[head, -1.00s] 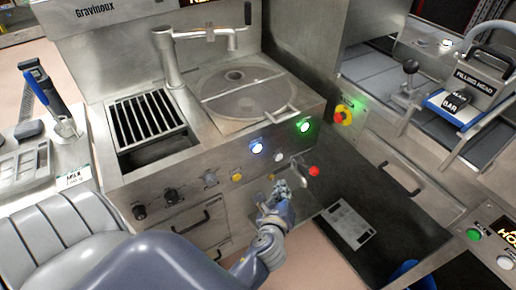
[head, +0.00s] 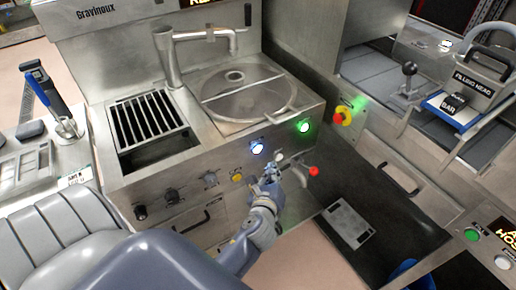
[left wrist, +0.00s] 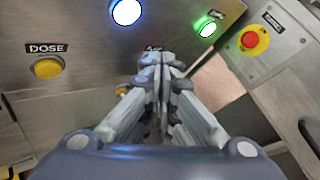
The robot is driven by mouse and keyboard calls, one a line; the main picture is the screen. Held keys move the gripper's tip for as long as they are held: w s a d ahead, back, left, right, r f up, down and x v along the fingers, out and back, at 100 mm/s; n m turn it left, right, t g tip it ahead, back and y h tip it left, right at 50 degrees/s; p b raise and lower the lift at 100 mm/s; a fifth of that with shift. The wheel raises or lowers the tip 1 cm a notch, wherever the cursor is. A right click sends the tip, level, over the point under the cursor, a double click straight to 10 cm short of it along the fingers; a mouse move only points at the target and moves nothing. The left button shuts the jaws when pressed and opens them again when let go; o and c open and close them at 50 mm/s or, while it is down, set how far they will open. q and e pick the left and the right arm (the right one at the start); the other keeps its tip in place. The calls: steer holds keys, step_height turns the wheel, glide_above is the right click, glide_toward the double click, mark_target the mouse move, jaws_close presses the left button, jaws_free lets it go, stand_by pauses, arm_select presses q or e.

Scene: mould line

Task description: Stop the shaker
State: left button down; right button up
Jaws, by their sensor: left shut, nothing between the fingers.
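The front panel (head: 215,185) carries a row of controls. They include a lit white-blue button (head: 257,147), a lit green button (head: 304,126), a yellow button (head: 237,177), an unlit white button (head: 279,158) and a red-knobbed lever (head: 313,171). No shaker label is readable. My left gripper (head: 270,172) is shut and empty, close to the panel below the white-blue button. In the left wrist view, its fingers (left wrist: 162,62) point at the panel, right of the yellow DOSE button (left wrist: 47,68). They hide most of a small label. Contact cannot be told. My right gripper is out of view.
A red-and-yellow emergency stop (head: 342,116) sits right of the panel. Above the panel are a round pan (head: 240,98), a slatted grate (head: 150,118) and a pipe spout (head: 170,62). A filling head (head: 470,95) stands at right. Open space lies below the panel.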

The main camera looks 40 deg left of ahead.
mark_target(257, 149)
arm_select(q)
steer(key=shift+w+a+p, duration=0.2)
steer(key=shift+w+a, duration=0.15)
steer(key=shift+a, duration=0.45)
steer(key=shift+w+a+p, duration=0.25)
steer(key=shift+w+a, duration=0.05)
steer(key=shift+a, duration=0.45)
steer(key=shift+w+a+p, duration=0.2)
steer(key=shift+w+a, duration=0.15)
steer(key=shift+a, duration=0.55)
steer(key=shift+w+a+p, duration=0.15)
steer(key=shift+a+p, duration=0.1)
steer(key=shift+p, duration=0.05)
steer(key=shift+w+a, duration=0.15)
steer(key=shift+a, duration=0.2)
stand_by(0.3)
steer(key=shift+s+d, duration=0.35)
steer(key=shift+d, duration=0.4)
